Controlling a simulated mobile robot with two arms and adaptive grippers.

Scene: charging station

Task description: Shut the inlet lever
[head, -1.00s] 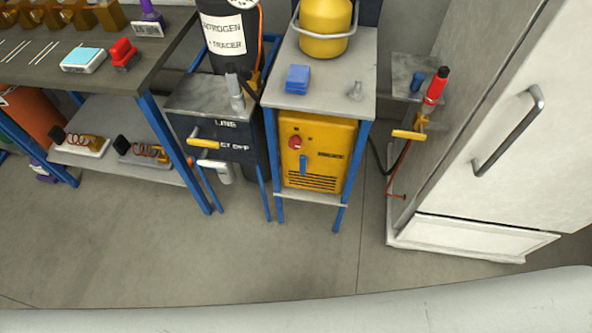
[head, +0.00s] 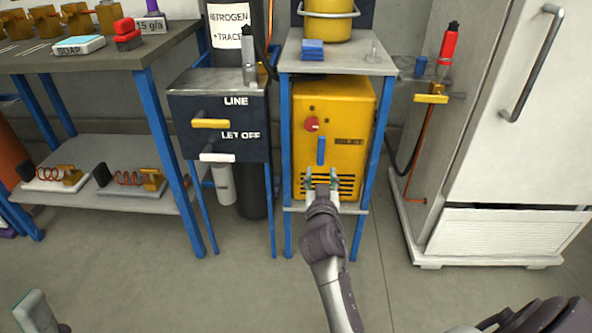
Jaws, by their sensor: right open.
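A blue lever (head: 321,150) stands upright on the front of the yellow machine (head: 352,125), below a red knob (head: 312,124). I take it for the inlet lever, but I cannot read a label that says so. My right gripper (head: 321,176) is open and empty. Its two fingertips point up at the machine's front, just below the blue lever, one to each side of its line. I cannot tell how far they are from the panel. A pale pad at the bottom left corner looks like part of my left gripper (head: 36,311); its jaws cannot be made out.
The machine sits on a blue-legged stand (head: 288,205). To its left is a dark box (head: 185,120) with a yellow and a white handle. To its right are a yellow valve handle (head: 431,98), a hose and a white fridge (head: 500,170). The floor in front is clear.

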